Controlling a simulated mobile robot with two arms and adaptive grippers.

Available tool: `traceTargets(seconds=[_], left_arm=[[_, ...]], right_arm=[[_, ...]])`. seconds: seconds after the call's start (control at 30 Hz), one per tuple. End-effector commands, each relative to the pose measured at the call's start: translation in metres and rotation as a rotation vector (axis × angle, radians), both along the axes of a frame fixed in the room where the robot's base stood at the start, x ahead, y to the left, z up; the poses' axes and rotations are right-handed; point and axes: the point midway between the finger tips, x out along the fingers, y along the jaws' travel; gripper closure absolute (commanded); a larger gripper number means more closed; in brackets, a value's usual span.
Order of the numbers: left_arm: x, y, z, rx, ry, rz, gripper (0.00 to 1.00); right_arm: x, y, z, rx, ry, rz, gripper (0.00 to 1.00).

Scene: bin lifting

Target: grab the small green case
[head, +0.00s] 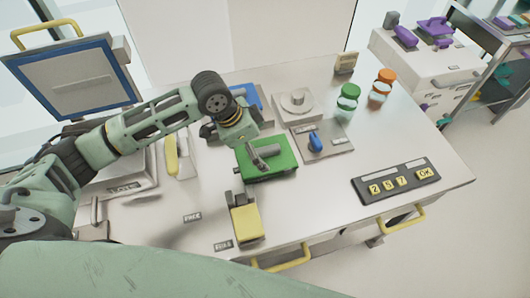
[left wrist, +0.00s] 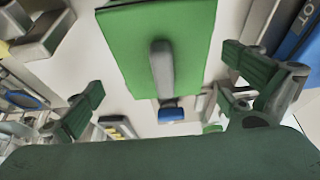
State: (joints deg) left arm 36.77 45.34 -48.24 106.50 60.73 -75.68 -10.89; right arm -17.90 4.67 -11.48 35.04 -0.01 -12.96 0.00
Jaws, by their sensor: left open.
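The small green case (head: 284,166) lies on the white worktop in the head view, with a grey handle on its top. My left gripper (head: 243,141) is open just above and behind it, and hides part of its far left side. In the left wrist view, the green case (left wrist: 198,50) and its grey handle (left wrist: 162,68) show between the two spread fingers of my left gripper (left wrist: 164,72). The fingers appear apart from the case. My right gripper is in neither view.
A yellow and grey object (head: 246,222) stands close in front of the case. A tray with a blue item (head: 316,142) is to its right, and a dark button panel (head: 396,182) farther right. Green-capped (head: 348,97) and orange-capped (head: 381,86) jars stand behind.

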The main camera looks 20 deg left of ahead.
Motion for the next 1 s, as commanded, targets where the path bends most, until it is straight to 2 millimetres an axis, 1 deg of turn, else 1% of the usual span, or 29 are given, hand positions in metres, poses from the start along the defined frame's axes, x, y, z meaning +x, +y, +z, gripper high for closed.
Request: traceTargets(seconds=[0.07, 0.17, 0.3, 0.4, 0.47, 0.63, 0.67, 0.87, 1.0], left_arm=[[0.003, -0.003, -0.006, -0.001, 0.001, 0.001, 0.00], [0.006, -0.008, -0.019, -0.001, 0.004, 0.002, 0.00], [0.011, -0.015, -0.039, -0.001, 0.001, 0.001, 0.00], [0.013, -0.016, -0.046, 0.001, -0.002, 0.001, 0.00], [0.014, -0.016, -0.047, 0.001, -0.002, 0.000, 0.00], [0.013, -0.016, -0.048, 0.001, -0.002, 0.000, 0.00], [0.013, -0.016, -0.048, 0.001, -0.002, 0.000, 0.02], [0.013, -0.016, -0.048, 0.001, -0.002, 0.000, 0.19], [0.013, -0.016, -0.048, 0.001, -0.002, 0.000, 0.31]], right_arm=[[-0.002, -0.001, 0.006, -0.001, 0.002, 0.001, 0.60], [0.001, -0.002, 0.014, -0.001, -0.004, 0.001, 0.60], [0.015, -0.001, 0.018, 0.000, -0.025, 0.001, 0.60], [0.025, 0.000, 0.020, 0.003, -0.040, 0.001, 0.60], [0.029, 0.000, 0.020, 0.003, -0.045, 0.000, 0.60], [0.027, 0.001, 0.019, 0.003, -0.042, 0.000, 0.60], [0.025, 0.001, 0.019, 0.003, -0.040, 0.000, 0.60], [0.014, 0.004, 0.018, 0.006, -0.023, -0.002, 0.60], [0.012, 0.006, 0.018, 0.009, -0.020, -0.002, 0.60]])
